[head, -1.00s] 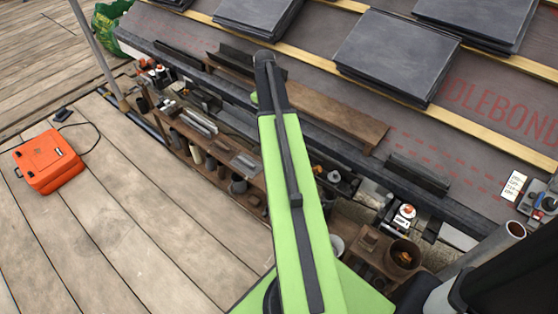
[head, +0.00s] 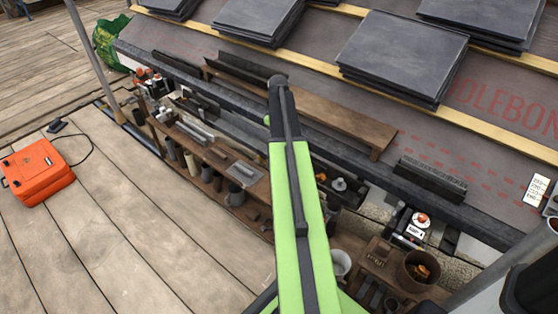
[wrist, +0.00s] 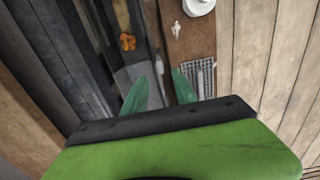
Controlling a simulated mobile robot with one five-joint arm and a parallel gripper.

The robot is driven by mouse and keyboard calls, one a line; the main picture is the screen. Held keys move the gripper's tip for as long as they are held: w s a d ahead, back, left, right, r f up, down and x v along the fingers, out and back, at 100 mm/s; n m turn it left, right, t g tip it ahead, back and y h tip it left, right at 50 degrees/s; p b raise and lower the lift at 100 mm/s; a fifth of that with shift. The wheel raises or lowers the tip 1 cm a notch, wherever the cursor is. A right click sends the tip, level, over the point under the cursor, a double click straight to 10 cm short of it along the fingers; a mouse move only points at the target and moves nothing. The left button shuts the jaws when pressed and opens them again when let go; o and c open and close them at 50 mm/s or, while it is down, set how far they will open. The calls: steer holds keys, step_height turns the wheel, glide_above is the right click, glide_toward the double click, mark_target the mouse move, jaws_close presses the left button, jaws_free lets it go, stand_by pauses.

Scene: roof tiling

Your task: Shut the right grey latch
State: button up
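An orange case (head: 38,172) lies closed on the wooden deck at the far left of the head view. Small dark fittings show on its near left side, but a right grey latch cannot be made out at this size. My gripper (wrist: 159,92) shows in the wrist view as two green fingertips, apart with nothing between them. They are above the cluttered strip beside a brown wooden shelf (wrist: 188,40). In the head view my arm reaches up the middle and hides the fingers. The case is well to the left of my arm and does not show in the wrist view.
Slate stacks (head: 402,57) and yellow battens lie on the roof. A wooden bench (head: 315,110) and a long trough of tools and pots (head: 200,150) run along its lower edge. A grey pole (head: 88,55) stands at left. The deck (head: 120,220) between case and trough is mostly clear.

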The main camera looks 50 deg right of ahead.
step_height(320, 180, down, 7)
steer(key=b, duration=0.5)
steer(key=shift+r, duration=0.15)
steer(key=shift+r, duration=0.1)
